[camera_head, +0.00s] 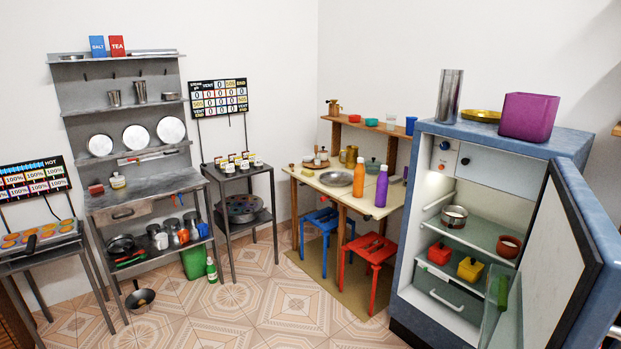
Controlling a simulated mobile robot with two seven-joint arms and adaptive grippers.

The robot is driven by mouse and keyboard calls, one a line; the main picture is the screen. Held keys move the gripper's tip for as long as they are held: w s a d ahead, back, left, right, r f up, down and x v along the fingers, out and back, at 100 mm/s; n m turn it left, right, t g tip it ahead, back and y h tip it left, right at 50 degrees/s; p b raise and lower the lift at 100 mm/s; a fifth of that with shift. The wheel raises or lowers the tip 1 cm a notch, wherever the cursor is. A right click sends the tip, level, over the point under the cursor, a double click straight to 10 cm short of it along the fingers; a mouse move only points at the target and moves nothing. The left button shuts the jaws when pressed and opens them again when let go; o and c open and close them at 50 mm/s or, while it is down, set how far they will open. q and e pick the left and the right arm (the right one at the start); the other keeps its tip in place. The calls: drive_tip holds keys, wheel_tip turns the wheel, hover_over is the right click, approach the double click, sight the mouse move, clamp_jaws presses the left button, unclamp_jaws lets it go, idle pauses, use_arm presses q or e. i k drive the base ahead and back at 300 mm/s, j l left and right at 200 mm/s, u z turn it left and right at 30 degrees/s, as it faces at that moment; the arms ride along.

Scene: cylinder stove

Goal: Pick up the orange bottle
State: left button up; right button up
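The orange bottle (359,177) stands upright near the front edge of the cream table (328,186), left of the fridge. A purple bottle (381,186) stands upright just to its right, with a small gap. A grey metal plate (336,178) lies on the table to the left of the orange bottle. Neither of my grippers shows in the head view.
The blue fridge (420,165) stands at the right with its door (565,255) open toward me. A blue stool (322,224) and a red stool (369,252) stand at the table's front. The tiled floor (255,310) ahead is mostly clear. Metal shelving stands left.

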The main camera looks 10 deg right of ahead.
sight(359, 173)
drive_tip(key=i+j, duration=0.15)
drive_tip(key=i, duration=0.25)
drive_tip(key=i+j+z, duration=0.15)
drive_tip(key=i, duration=0.25)
drive_tip(key=i+j, duration=0.15)
drive_tip(key=i, duration=0.25)
drive_tip(key=i+l+z, duration=0.15)
drive_tip(key=i+z, duration=0.9)
drive_tip(key=z, duration=0.15)
